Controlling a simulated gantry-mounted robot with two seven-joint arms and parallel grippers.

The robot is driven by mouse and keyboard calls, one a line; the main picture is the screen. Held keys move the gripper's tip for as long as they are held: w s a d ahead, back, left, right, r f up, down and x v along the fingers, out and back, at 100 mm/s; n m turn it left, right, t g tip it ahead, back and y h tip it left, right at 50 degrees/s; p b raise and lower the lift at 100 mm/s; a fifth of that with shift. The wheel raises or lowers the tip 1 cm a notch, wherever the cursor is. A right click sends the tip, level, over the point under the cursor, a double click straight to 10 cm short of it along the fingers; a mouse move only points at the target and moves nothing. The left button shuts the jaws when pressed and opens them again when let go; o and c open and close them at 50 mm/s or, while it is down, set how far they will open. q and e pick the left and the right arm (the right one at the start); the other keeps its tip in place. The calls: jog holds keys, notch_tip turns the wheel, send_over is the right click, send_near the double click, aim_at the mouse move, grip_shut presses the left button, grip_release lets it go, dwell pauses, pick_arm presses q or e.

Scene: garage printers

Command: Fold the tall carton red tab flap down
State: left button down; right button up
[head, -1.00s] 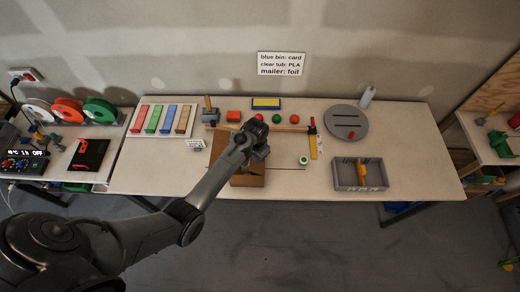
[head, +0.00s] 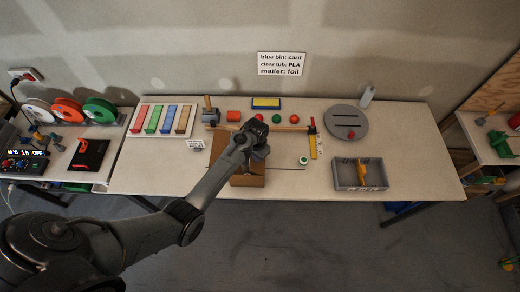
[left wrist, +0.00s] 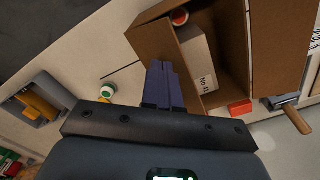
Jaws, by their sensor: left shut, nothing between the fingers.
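The brown cardboard carton (head: 249,181) stands open on the table, partly hidden under my left arm in the head view. In the left wrist view the carton (left wrist: 160,38) shows its inside, with a pale labelled box (left wrist: 198,60) and a small red-and-white round thing (left wrist: 180,17) in it. A broad brown panel (left wrist: 283,45) shows along its right there; I cannot tell which flap bears the red tab. My left gripper (left wrist: 164,70) is shut and empty, its fingertips beside the carton's near wall; touching or apart, I cannot tell. My right gripper is not in view.
A red block (head: 233,116) and a wooden-handled tool (head: 209,112) lie behind the carton. A green-and-white round piece (head: 304,161) lies to its right. Further right are a grey tray (head: 343,187) and a grey disc (head: 346,115). The front right tabletop is clear.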

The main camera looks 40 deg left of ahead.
pick_arm(q)
jog(key=shift+f+b, duration=0.35)
jog(key=shift+f, duration=0.15)
dwell(0.4)
jog(key=shift+f+b, duration=0.3)
jog(key=shift+f, duration=0.3)
jog(key=shift+f+b, duration=0.35)
jog(key=shift+f, duration=0.25)
dwell(0.4)
jog(key=shift+f+b, duration=0.45)
jog(key=shift+f, duration=0.3)
dwell(0.4)
notch_tip(320, 180, up, 3)
jog(key=p, duration=0.3)
jog(key=shift+r+p, duration=0.5)
jog(key=shift+r, duration=0.5)
jog(key=shift+s, duration=0.1)
